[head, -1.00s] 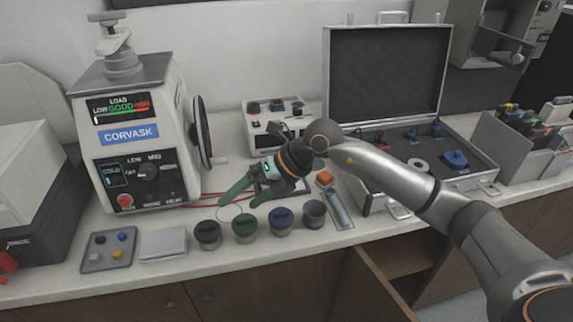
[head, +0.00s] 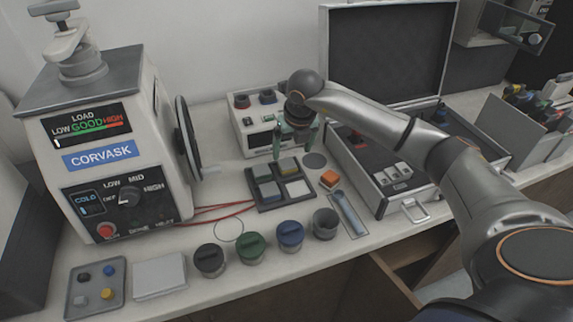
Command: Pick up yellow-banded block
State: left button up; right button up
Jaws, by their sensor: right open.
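A dark four-compartment tray (head: 250,187) stands on the counter with a block in each compartment. The back right block (head: 289,165) looks olive-yellow and seems to be the yellow-banded one, though its band is too small to be sure of. The front left block (head: 269,190) is bluish, the front right one (head: 297,188) whitish, and the back left one (head: 261,170) greyish. My right gripper (head: 294,148) is open, its green fingers pointing down just behind and above the tray's back edge. I see nothing between the fingers. My left gripper is out of view.
The CORVASK press (head: 100,130) stands at left. A white control box (head: 250,130) is behind the tray, and an open case (head: 385,185) is at right. A small tray (head: 95,290) holds coloured pieces.

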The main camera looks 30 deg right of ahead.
aim_at(287, 163)
jog(key=x, duration=0.3)
jog(key=p+x, duration=0.1)
jog(key=x, duration=0.2)
jog(key=shift+w+a+f, duration=0.15)
jog(key=shift+a+f, duration=0.05)
jog(key=shift+c, duration=0.2)
grip_shut()
dwell(0.3)
jog(key=shift+r, duration=0.15)
